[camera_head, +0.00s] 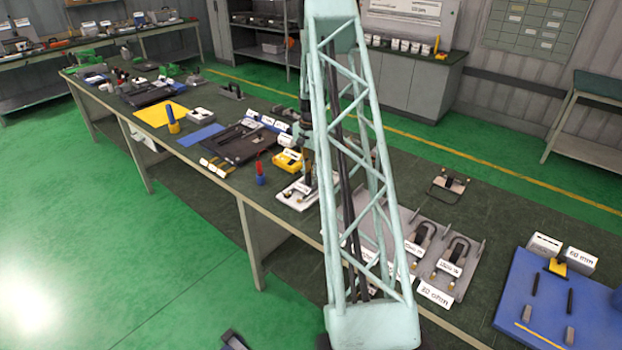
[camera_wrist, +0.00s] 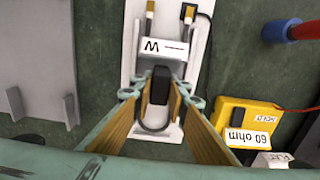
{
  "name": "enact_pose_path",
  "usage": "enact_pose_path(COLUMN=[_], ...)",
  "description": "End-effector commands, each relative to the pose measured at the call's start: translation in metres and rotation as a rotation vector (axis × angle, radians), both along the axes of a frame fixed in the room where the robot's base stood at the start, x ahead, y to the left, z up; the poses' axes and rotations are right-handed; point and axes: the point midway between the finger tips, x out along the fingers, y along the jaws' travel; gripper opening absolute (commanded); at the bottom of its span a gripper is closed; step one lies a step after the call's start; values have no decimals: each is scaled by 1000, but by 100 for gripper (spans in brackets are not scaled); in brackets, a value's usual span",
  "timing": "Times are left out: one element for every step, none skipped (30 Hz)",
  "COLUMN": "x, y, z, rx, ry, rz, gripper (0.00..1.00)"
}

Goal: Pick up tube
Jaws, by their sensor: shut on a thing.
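The tube is a dark U-shaped heating tube (camera_wrist: 154,129) with a black block in its middle. In the wrist view it lies over a white fixture board (camera_wrist: 133,62) with a label block and two brass-tipped terminals. My gripper (camera_wrist: 160,86) has its orange-lined fingers on either side of the black block, shut on it. Whether the tube touches the board cannot be told. In the head view the white board (camera_head: 290,198) is left of my lattice arm link, and my gripper's end is partly hidden there. The tube cannot be made out in that view.
A yellow meter (camera_wrist: 229,125), which reads 60 ohm, stands right of the board, near a red and blue probe (camera_wrist: 284,30). A grey rack (camera_head: 465,285) with similar U-shaped elements and a blue board (camera_head: 540,300) are to the right.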

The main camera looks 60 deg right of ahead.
Motion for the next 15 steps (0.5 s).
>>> enact_pose_path(x=[0, 0, 0, 0, 0, 0, 0, 0, 0, 0, 1, 0, 1, 1, -1], y=[-1, -1, -1, -1, -1, 0, -1, 0, -1, -1, -1, -1, -1, -1, 1], z=[3, 5, 7, 8, 10, 13, 16, 17, 20, 23, 25, 27, 29, 31, 33], rx=[-1, -1, -1, -1, -1, -1, -1, -1, -1, -1, -1, -1, -1, -1, 0], ry=[-1, -1, -1, -1, -1, -1, -1, -1, -1, -1, -1, -1, -1, -1, 0], rz=[0, 0, 0, 0, 0, 0, 0, 0, 0, 0, 0, 0, 0, 0, 0], gripper=[1, 1, 1, 1, 1, 1, 1, 1, 1, 1, 1, 1, 1, 1, 1])
